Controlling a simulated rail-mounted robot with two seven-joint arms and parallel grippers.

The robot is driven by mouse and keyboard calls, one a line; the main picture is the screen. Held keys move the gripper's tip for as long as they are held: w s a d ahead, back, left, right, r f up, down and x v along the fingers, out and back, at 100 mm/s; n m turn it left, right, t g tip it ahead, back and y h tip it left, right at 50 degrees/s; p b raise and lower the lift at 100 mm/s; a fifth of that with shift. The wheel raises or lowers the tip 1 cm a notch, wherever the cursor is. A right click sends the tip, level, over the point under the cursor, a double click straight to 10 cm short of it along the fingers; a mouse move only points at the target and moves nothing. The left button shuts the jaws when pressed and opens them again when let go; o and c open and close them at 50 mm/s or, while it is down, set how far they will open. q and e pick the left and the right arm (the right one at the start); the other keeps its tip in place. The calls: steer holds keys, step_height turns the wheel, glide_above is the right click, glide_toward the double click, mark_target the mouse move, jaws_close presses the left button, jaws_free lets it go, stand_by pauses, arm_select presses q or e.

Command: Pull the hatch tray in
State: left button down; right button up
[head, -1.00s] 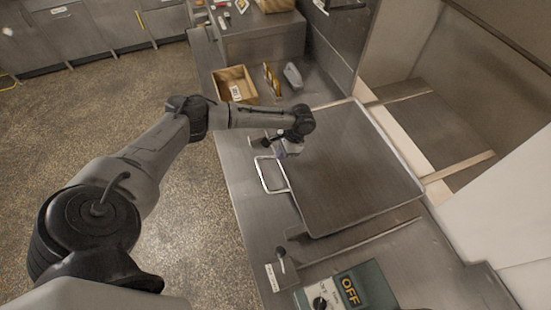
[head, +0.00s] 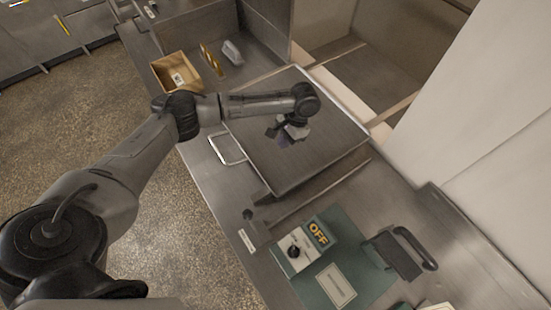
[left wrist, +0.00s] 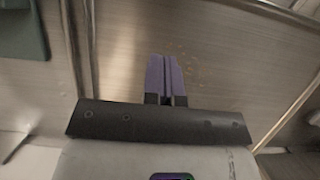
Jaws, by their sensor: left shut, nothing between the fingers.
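The hatch tray (head: 318,150) is a flat grey metal plate on the steel counter, in front of the hatch opening. Its bright loop handle (head: 228,150) sticks out from its left edge, and nothing holds it. My left gripper (head: 284,139) is over the tray's surface, inward of the handle. In the left wrist view its purple fingers (left wrist: 165,76) are shut together with nothing between them, in front of brushed metal. I cannot tell whether the fingertips touch the tray. My right gripper is not in view.
A cardboard box (head: 176,72) and a grey object (head: 232,51) stand beyond the tray. A rail (head: 320,190) runs along its near side. The hatch sill (head: 345,93) is behind the tray.

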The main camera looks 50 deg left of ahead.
mark_target(262, 173)
arm_select(q)
steer(key=x, duration=0.9)
steer(key=shift+s+a+f, duration=0.1)
steer(key=shift+a+f, duration=0.05)
steer(key=shift+f, duration=0.25)
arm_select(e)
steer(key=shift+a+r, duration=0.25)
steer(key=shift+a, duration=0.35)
arm_select(q)
steer(key=shift+s+a+r+p, duration=0.15)
steer(key=shift+s+p, duration=0.2)
steer(key=shift+s, duration=0.25)
steer(key=shift+s+a+r+p, duration=0.1)
steer(key=shift+s+p, duration=0.25)
steer(key=shift+s, duration=0.2)
steer(key=shift+s+a+f, duration=0.1)
steer(key=shift+s, duration=0.7)
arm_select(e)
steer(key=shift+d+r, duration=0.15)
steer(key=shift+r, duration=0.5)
